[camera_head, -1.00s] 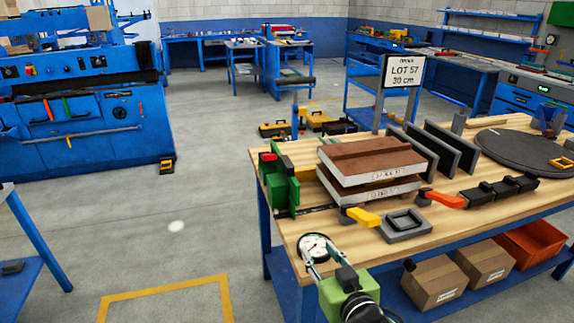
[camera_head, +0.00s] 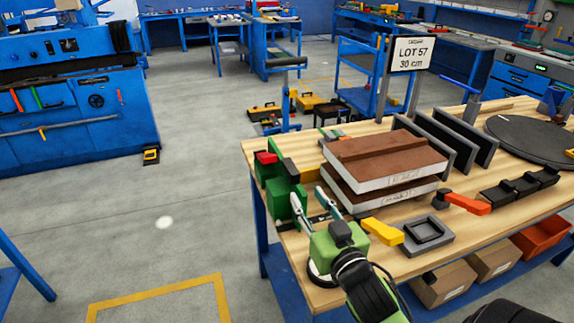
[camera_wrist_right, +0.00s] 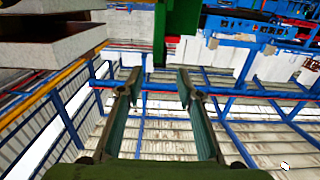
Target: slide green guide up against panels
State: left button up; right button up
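The green guide (camera_head: 278,198) stands upright at the left end of the wooden bench, with a red-and-black piece on top. Two brown-topped panels with white edges (camera_head: 395,178) lie stacked to its right, with a gap between guide and stack. My right gripper (camera_head: 307,192) is open, with its fingers pointing at the guide's lower front. In the right wrist view the guide (camera_wrist_right: 178,35) is just beyond the spread fingertips (camera_wrist_right: 159,76), and nothing shows between the fingers. Whether a fingertip touches the guide I cannot tell. The panels (camera_wrist_right: 60,50) are at upper left there. My left gripper is not in view.
A yellow-handled clamp (camera_head: 382,232), a grey square tray (camera_head: 428,236) and an orange handle (camera_head: 465,203) lie in front of the panels. Dark upright plates (camera_head: 470,140) and a LOT 57 sign (camera_head: 411,56) stand behind.

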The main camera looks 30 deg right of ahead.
aim_at(291, 169)
jog(key=b+x, duration=0.1)
jog(key=x, duration=1.1)
jog(key=shift+w+r+b, duration=0.15)
jog(key=shift+w+b, duration=0.1)
jog(key=shift+b, duration=0.15)
grip_shut()
